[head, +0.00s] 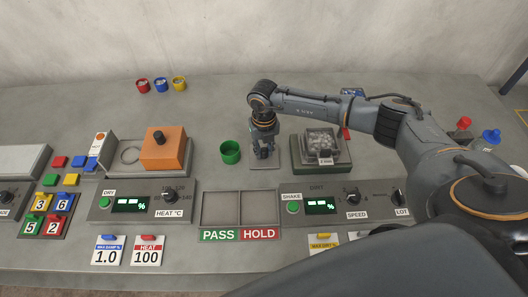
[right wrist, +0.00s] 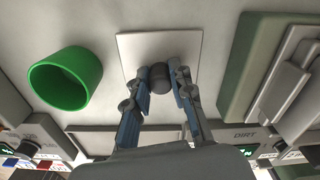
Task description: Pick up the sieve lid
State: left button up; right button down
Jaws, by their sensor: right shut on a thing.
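The sieve lid is a flat, pale square plate (right wrist: 137,60) with a dark round knob (right wrist: 163,80) in the right wrist view. In the head view part of the plate (head: 260,163) shows under my right gripper (head: 264,154), which points straight down at it. My right gripper (right wrist: 163,84) is shut on the knob, with one finger on each side. The plate looks flat; I cannot tell whether it touches the bench. The left gripper is out of view.
A green cup (head: 230,152) stands close to the left of the plate. The shaker (head: 340,158) with a grey sieve box (head: 319,141) is close to the right. In front are the PASS/HOLD tray (head: 240,208) and the SHAKE panel (head: 333,215). The bench behind is mostly clear.

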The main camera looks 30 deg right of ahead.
aim_at(264, 150)
jog(key=shift+r, duration=0.15)
jog(key=shift+r+b, duration=0.25)
jog(key=shift+b, duration=0.05)
notch_tip(264, 150, up, 2)
jog(key=shift+r+b, duration=0.25)
jog(key=shift+b, duration=0.35)
jog(key=s+a+r+b, duration=0.1)
jog(key=s+a+r, duration=0.4)
jog(key=s+r, duration=0.7)
jog(key=shift+s+r, duration=0.35)
jog(key=shift+s, duration=0.15)
jog(key=shift+w+a, duration=0.1)
